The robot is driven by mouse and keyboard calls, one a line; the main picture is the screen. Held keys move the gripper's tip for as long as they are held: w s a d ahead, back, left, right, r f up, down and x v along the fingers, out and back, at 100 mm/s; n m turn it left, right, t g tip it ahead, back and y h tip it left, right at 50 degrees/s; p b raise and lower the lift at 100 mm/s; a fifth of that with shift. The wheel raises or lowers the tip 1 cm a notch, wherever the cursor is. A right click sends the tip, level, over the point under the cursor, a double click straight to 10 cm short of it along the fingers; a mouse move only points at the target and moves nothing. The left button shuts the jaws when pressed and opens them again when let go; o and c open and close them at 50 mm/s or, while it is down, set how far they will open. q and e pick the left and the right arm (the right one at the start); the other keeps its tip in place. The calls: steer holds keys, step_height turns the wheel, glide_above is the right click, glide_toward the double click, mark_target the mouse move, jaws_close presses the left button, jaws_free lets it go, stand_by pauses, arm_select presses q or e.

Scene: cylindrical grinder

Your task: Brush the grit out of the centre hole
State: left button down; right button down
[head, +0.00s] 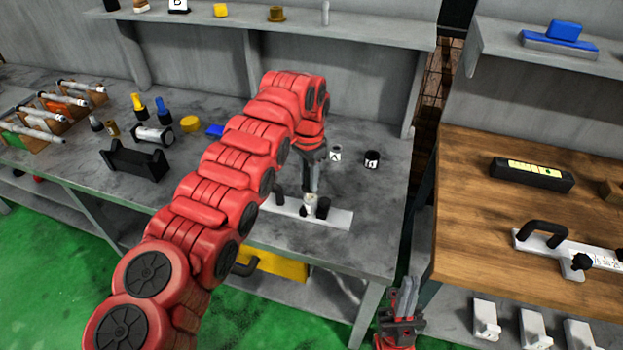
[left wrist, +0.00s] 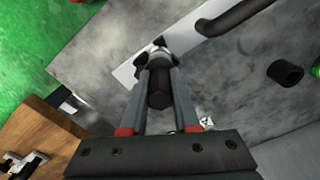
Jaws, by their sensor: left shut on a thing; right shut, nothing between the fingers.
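My left gripper (head: 312,180) is shut on a dark, faceted handle, which I take to be the brush (left wrist: 159,92). In the left wrist view the handle sits between the two grey fingers (left wrist: 158,68). It points down at a small pale part (head: 310,202) on a light flat bar (head: 338,219). The hole and the brush's tip are hidden, so I cannot tell whether the tip is inside. No grit can be made out. My right gripper (head: 406,295) is shut and empty, low in front of the bench.
A black handle (left wrist: 238,14) rises beside the pale part. Bottles and a black stand (head: 133,162) are at left. A wooden table (head: 470,220) is at right.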

arm_select(q)
steer(key=shift+s+a, duration=0.1)
steer(key=shift+d+r+p, duration=0.15)
steer(key=shift+d+p, duration=0.15)
steer(key=shift+p, duration=0.05)
steer(key=shift+w+d+p, duration=0.2)
steer(key=shift+w+p, duration=0.15)
steer(key=shift+p, duration=0.05)
steer(key=shift+a+f+b, duration=0.2)
steer(key=shift+b, duration=0.2)
steer(key=shift+s, duration=0.15)
steer(key=shift+r+p, duration=1)
steer(key=shift+r, duration=2.05)
